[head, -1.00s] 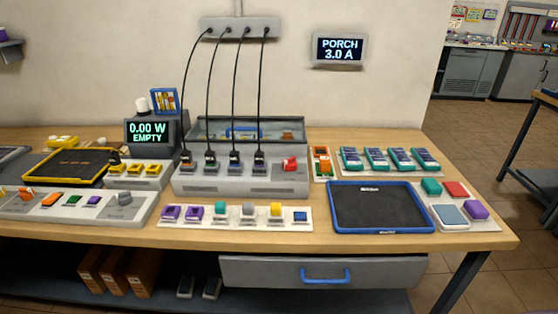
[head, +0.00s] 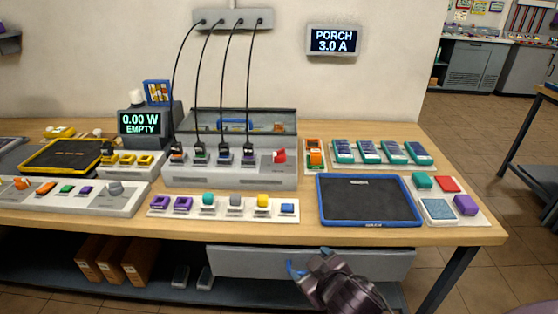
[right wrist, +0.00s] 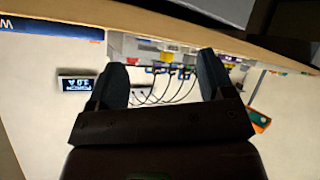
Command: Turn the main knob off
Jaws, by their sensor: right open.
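A red knob (head: 279,156) sits on the right end of the grey charging box (head: 240,179), which has several black plugs and cables in its top. A grey knob (head: 115,187) sits on the right end of the light-grey panel (head: 100,203) at the left. I cannot read a label on either. My right gripper (head: 322,261) is low in front of the bench, over the drawer handle, well below and right of the red knob. In the right wrist view its two fingers (right wrist: 163,80) are apart with nothing between them. My left gripper is not in view.
A blue-rimmed tray (head: 368,225) lies on the bench at right, with battery rows behind. The display (head: 140,123) reads 0.00 W EMPTY.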

